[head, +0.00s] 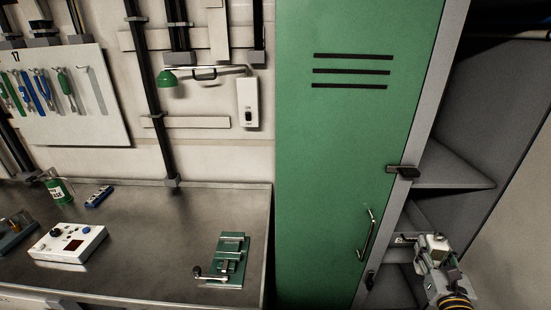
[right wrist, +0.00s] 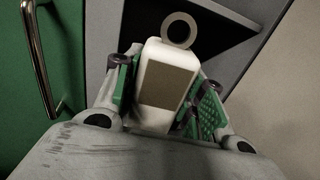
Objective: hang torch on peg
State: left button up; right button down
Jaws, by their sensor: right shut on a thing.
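My right gripper (head: 432,246) is at the lower right of the head view, in front of the open grey locker space. In the right wrist view, its green-padded fingers (right wrist: 160,92) are shut on a white body with a grey-beige face, which I take to be the torch (right wrist: 168,88). A grey ring (right wrist: 180,30) stands up at its far end, with nothing seen through it but the dark locker interior. In the head view the torch is small and partly hidden by the gripper. I cannot make out a peg for certain. My left gripper is not in view.
A green locker door (head: 350,130) with a metal handle (head: 367,235) and dark latch (head: 403,170) stands left of the gripper. A grey shelf (head: 450,172) is above it. The workbench (head: 150,215) at left bears a green vise (head: 229,262) and a white box (head: 68,243).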

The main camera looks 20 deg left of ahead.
jog(key=s+f+h, duration=0.1)
jog(key=s+f, duration=0.3)
jog(key=f, duration=0.3)
jog(key=s+f+m+h, duration=0.1)
jog(key=s+f, duration=0.3)
jog(key=f, duration=0.4)
jog(key=shift+s+f, duration=0.15)
jog(key=shift+s, duration=0.1)
jog(key=shift+d+f, duration=0.1)
jog(key=shift+r+p, duration=1.65)
jog(key=shift+r, duration=0.3)
jog(key=shift+r, duration=0.3)
jog(key=shift+p, duration=0.3)
